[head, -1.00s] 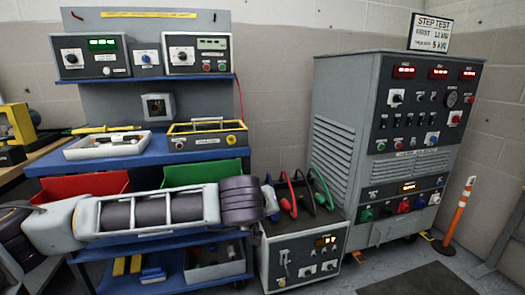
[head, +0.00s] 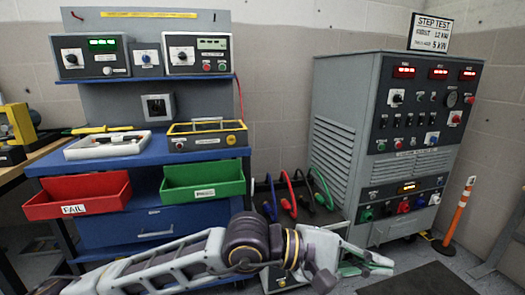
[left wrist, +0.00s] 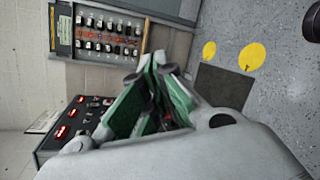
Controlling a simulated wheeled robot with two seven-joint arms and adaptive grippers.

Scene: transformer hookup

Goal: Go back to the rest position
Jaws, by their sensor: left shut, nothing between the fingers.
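My left arm (head: 170,262) stretches across the bottom of the head view from the lower left. My left gripper (head: 376,265) is at its right end, low in front of the grey load cabinet, with green on its fingers. It is shut and empty. The left wrist view also shows the gripper (left wrist: 152,88) with its green finger parts together and nothing held. My right gripper is not in view.
A blue bench holds a red bin (head: 90,197) marked FAIL and a green bin (head: 203,182). Coloured leads (head: 292,195) stand behind my arm, partly hiding a unit below. The load cabinet (head: 335,150) and an orange-white post (head: 460,215) stand right. A dark mat (head: 420,280) lies on the floor.

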